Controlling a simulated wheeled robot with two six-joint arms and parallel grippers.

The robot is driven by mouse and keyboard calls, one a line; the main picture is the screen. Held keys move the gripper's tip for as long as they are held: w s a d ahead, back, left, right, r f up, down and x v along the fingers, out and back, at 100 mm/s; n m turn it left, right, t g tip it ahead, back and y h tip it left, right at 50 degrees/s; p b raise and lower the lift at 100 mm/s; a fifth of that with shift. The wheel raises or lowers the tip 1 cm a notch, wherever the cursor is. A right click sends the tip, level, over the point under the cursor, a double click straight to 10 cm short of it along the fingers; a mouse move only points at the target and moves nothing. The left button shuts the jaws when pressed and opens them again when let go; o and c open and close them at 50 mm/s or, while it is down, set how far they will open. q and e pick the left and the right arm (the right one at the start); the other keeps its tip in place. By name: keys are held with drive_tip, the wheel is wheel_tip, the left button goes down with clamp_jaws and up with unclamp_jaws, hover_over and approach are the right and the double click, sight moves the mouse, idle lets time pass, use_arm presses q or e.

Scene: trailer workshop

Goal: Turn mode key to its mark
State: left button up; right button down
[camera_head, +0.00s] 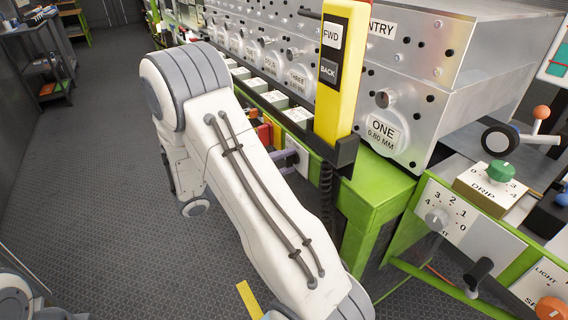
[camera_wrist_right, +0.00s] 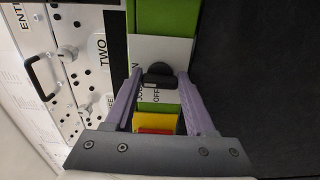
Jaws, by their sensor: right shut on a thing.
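The mode key (camera_wrist_right: 158,76) is a small black key on a dark round base, on a white plate (camera_wrist_right: 174,50) lettered with what looks like JOG and OFF in the right wrist view. My right gripper (camera_wrist_right: 160,80) is shut on the key, one purple finger on either side. In the head view my right gripper (camera_head: 292,158) shows only in part beside the machine's green front rail, and my own white arm hides much of it. The key cannot be made out there. Which mark the key points to is hard to tell. My left gripper is not in view.
A yellow pendant with FWD and BACK (camera_head: 338,65) stands close to the right of my right gripper. A red and yellow part (camera_wrist_right: 157,123) sits just beside the key. Knobbed panels (camera_head: 465,222) stand at the right. The floor (camera_head: 95,150) at left is open.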

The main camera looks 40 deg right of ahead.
drive_tip(key=shift+c, duration=1.2)
unclamp_jaws()
drive_tip(key=v, duration=1)
drive_tip(key=shift+a, duration=0.25)
